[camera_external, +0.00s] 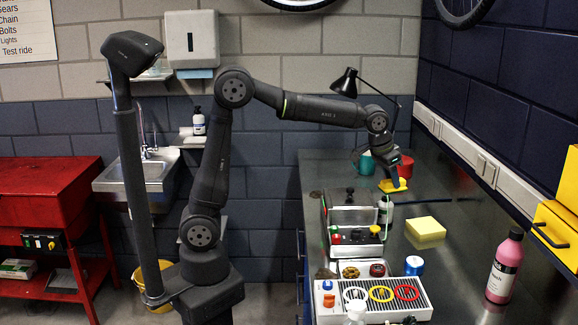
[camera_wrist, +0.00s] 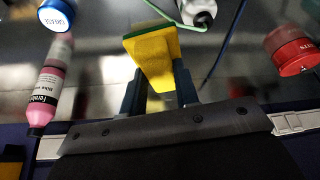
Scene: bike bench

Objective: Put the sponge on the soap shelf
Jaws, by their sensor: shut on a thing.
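My gripper (camera_external: 394,178) is at the far end of the bench, above its surface. It is shut on a yellow sponge (camera_wrist: 152,58) with a green layer along its edge. The sponge sits between the two fingers in the wrist view and shows as a small yellow slab (camera_external: 391,187) below the gripper in the external view. The soap shelf (camera_external: 191,139) appears to be the small wall shelf above and right of the sink; a white pump bottle (camera_external: 199,122) stands on it. My arm hides part of that wall.
A toolbox (camera_external: 352,216), pale yellow block (camera_external: 425,229), blue jar (camera_external: 414,265) and pink bottle (camera_external: 504,266) stand on the bench. A sink (camera_external: 135,176) is at the left.

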